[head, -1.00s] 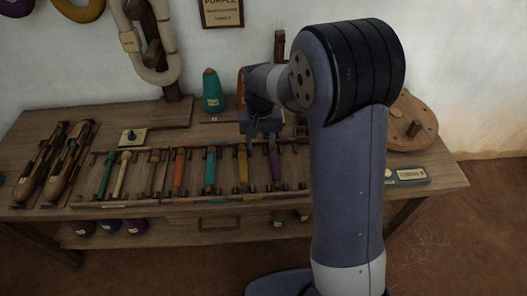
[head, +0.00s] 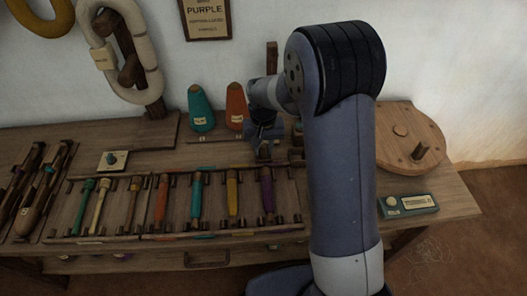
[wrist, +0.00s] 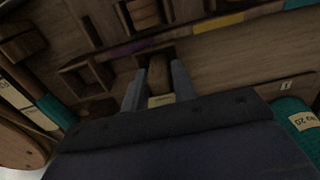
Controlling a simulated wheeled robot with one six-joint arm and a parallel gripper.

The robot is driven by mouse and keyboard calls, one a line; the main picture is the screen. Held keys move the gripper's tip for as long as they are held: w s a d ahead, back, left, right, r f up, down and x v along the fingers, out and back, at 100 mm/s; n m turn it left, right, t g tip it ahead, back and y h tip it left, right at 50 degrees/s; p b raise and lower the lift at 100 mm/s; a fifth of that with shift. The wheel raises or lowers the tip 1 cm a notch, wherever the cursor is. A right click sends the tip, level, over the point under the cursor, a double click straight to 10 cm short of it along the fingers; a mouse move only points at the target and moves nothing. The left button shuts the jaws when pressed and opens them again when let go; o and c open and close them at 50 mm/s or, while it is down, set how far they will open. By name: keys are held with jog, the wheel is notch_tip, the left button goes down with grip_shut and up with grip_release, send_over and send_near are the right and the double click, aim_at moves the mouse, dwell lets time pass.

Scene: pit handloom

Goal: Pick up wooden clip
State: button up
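In the wrist view, a small brown wooden piece with a pale label, seemingly the wooden clip (wrist: 160,89), lies between the two fingers of my gripper (wrist: 158,88). The fingers stand apart, one on each side of it. Whether they touch it is too dark to tell. In the head view, my gripper (head: 264,153) points down at the back of the table, behind the rack and in front of the orange cone. The clip cannot be made out there, as the gripper covers that spot.
The rack (head: 122,234) with several colored bobbins lies in front of my gripper. A teal cone (head: 201,108) and an orange cone (head: 236,105) stand behind it. A round wooden disc (head: 392,145) and a green box (head: 408,206) are at the right.

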aim_at(263, 146)
grip_shut()
notch_tip(263, 146, up, 10)
jog(key=shift+r+p, duration=0.1)
jog(key=shift+p, duration=0.7)
